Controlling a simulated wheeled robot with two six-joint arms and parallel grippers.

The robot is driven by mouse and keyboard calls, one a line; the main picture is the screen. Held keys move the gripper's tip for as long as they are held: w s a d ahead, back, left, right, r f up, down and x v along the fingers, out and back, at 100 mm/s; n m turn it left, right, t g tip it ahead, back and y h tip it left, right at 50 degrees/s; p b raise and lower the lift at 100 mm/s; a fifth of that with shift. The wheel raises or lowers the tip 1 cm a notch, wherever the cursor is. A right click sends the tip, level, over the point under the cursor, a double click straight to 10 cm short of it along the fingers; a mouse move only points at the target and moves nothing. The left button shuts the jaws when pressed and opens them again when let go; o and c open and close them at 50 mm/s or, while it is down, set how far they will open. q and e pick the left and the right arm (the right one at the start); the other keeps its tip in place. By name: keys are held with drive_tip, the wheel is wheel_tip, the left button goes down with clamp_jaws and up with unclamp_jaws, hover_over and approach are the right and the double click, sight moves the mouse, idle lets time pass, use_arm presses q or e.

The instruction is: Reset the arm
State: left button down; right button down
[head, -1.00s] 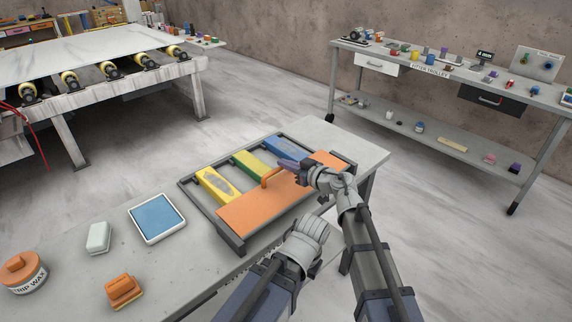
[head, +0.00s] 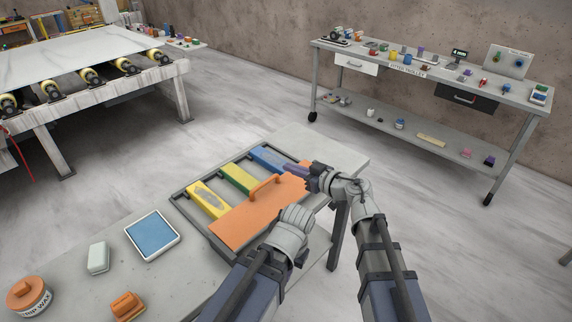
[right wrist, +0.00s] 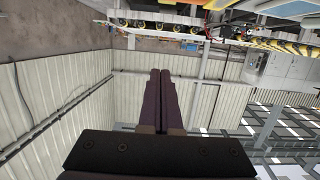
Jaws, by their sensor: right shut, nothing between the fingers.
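My right gripper (head: 294,169) is above the right end of the rack with the orange board, its fingers pointing left. In the right wrist view its two dark fingers (right wrist: 161,100) lie together with nothing between them. The fingers overlap part of the blue block in the head view; I cannot tell whether they touch anything. Another of my arms' rounded grey joints shows at the lower middle, but no left gripper fingers are visible.
A dark rack (head: 178,192) holds yellow (head: 207,200), green (head: 238,178) and blue (head: 268,158) blocks and an orange board (head: 238,224) with a handle. A blue-topped tray (head: 153,236), a wax tin (head: 28,298) and small blocks are left. A trolley (head: 430,85) stands beyond open floor.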

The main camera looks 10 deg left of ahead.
drive_tip(key=w+d+r+m+t+h, duration=0.5)
drive_tip(key=d+m+t+h, duration=0.25)
drive_tip(key=d+t, duration=0.2)
drive_tip(key=s+d+f+m+g+h, duration=0.3)
drive_tip(key=d+f+m+g+h, duration=0.15)
drive_tip(key=d+f+h, duration=0.35)
drive_tip(key=s+a+f+n+g, duration=0.1)
drive_tip(key=s+f+g, duration=0.3)
drive_tip(key=s, duration=0.4)
drive_tip(key=s+a+f+n+g+y, duration=0.1)
drive_tip(key=s+a+f+n+g, duration=0.1)
drive_tip(key=s+f+g, duration=0.3)
drive_tip(key=s+a+f+n+g+y, duration=0.1)
drive_tip(key=s+f+g, duration=0.4)
drive_tip(key=s, duration=0.7)
drive_tip(key=shift+a+n, duration=0.2)
drive_tip(key=shift+n, duration=0.3)
